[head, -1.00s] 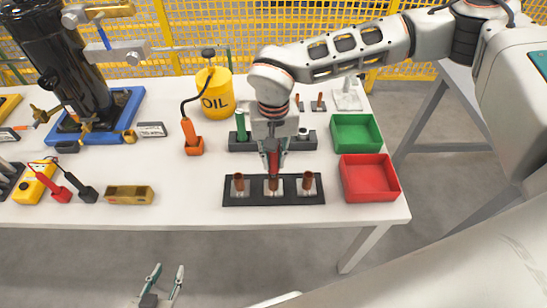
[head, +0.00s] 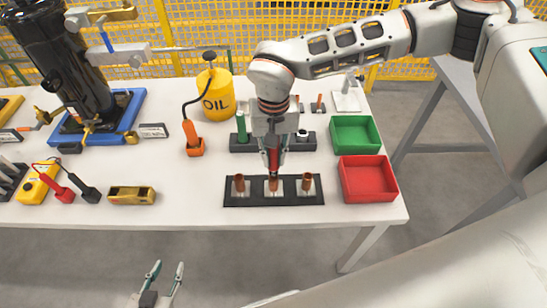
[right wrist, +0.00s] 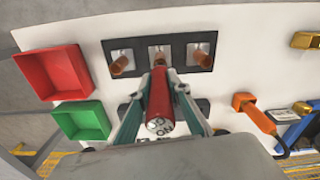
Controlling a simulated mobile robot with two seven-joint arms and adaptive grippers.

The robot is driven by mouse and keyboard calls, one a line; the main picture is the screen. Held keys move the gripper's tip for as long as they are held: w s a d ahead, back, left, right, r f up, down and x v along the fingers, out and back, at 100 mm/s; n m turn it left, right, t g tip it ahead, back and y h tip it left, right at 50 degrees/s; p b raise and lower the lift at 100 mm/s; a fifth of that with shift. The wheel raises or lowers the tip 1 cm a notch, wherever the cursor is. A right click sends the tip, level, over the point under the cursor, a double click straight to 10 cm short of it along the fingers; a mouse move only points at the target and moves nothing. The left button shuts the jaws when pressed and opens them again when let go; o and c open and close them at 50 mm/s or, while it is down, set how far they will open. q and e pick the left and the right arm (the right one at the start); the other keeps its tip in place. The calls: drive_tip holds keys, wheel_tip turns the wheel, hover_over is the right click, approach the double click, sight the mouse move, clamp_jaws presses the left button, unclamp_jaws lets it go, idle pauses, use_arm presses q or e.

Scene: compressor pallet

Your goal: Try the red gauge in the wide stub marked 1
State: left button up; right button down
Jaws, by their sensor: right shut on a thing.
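The red gauge (head: 273,158) is upright in my right gripper (head: 274,165), which is shut on it. No number marks are readable. My left gripper (head: 164,278) is open and empty, in front of the table.
A dark rack (head: 305,145) holding a green gauge (head: 241,127) stands behind. A red tray (head: 368,193) and a green tray (head: 355,149) are at the right. The front table strip is clear.

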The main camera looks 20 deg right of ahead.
drive_tip(key=shift+r+p, duration=0.3)
drive_tip(key=shift+r, duration=0.25)
drive_tip(key=shift+f, duration=0.2)
drive_tip(key=shift+f+b, duration=0.65)
drive_tip(key=shift+f, duration=0.15)
idle(1.2)
drive_tip(key=shift+f, duration=0.5)
drive_tip(key=shift+f, duration=0.1)
idle(1.6)
